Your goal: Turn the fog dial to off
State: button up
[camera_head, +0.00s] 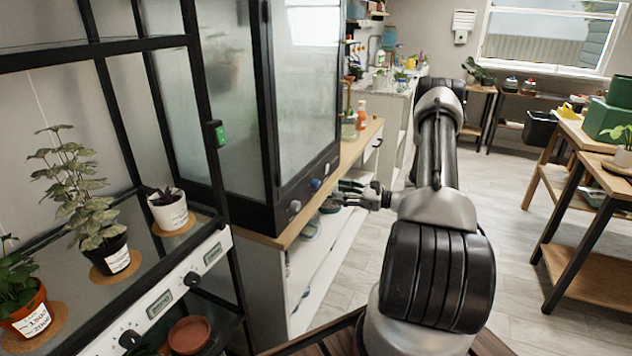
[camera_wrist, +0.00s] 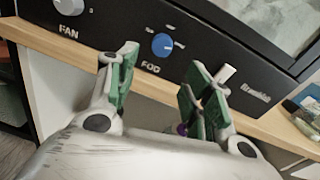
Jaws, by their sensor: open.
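The fog dial is a round blue knob (camera_wrist: 162,45) on the black front panel of a glass cabinet, with the word FOG printed below it in the wrist view. It also shows as a small blue knob (camera_head: 315,184) in the head view. Small pale marks surround it; I cannot read which setting it points to. My gripper (camera_wrist: 166,70) has its green-padded fingers spread apart and empty, with the dial between and beyond the fingertips in the picture. In the head view my gripper (camera_head: 347,192) is just right of the panel, apart from the dial.
A grey fan knob (camera_wrist: 69,6) sits left of the fog dial. The panel rests on a wooden counter (camera_wrist: 62,42) whose edge runs below my fingers. Bottles, including an orange one (camera_head: 362,115), stand right of the cabinet. The floor (camera_head: 360,235) beside the counter is clear.

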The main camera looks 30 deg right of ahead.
aim_at(316, 184)
jog(key=x, duration=0.7)
jog(key=shift+w+a+r+t, duration=0.25)
jog(key=shift+a+r+t, duration=0.05)
jog(key=shift+r, duration=0.25)
jog(key=c, duration=1)
